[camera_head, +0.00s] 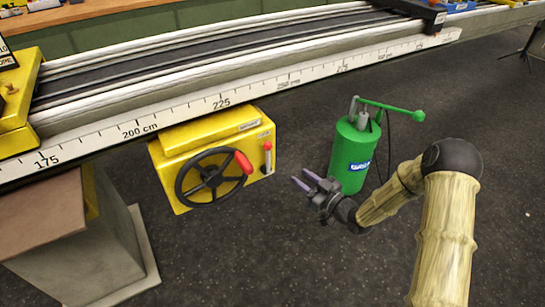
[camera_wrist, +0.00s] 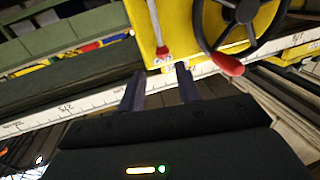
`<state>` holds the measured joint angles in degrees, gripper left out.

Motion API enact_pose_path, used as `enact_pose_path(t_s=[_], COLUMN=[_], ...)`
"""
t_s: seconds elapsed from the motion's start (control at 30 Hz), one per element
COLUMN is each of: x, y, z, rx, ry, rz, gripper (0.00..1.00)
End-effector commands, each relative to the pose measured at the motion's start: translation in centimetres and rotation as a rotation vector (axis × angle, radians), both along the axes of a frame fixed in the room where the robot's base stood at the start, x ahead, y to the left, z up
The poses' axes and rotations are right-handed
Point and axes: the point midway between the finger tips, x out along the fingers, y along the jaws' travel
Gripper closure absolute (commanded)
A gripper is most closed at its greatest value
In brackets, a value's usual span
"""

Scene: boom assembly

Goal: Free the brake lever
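The brake lever (camera_head: 268,158) appears to be the short pale rod with a red knob on the right side of the yellow winch box (camera_head: 210,136). It stands about upright in the head view. In the wrist view the lever (camera_wrist: 156,28) hangs from the top edge, its red end just beyond my fingertips. My gripper (camera_head: 301,178) is right of and a little below the lever in the head view, fingers pointing toward the box. In the wrist view its two fingers (camera_wrist: 159,75) are apart with nothing between them, and a gap shows between them and the lever.
A black handwheel (camera_head: 208,177) with a red handle (camera_head: 243,162) is left of the lever. A green pump (camera_head: 353,150) stands close behind my gripper. The scaled boom (camera_head: 300,78) runs above the box. A grey pedestal (camera_head: 85,255) is at left. The floor in front is clear.

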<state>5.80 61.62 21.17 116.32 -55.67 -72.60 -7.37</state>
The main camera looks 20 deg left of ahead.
Motion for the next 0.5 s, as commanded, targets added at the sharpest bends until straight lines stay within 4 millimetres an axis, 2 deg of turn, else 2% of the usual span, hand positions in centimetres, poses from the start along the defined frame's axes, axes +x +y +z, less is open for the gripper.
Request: enact_pose_path(t_s=[0.5], x=[4.5], y=[8.1], z=[-0.2], rx=[0.000], ry=[-0.001], rz=[0.000], gripper=[0.66])
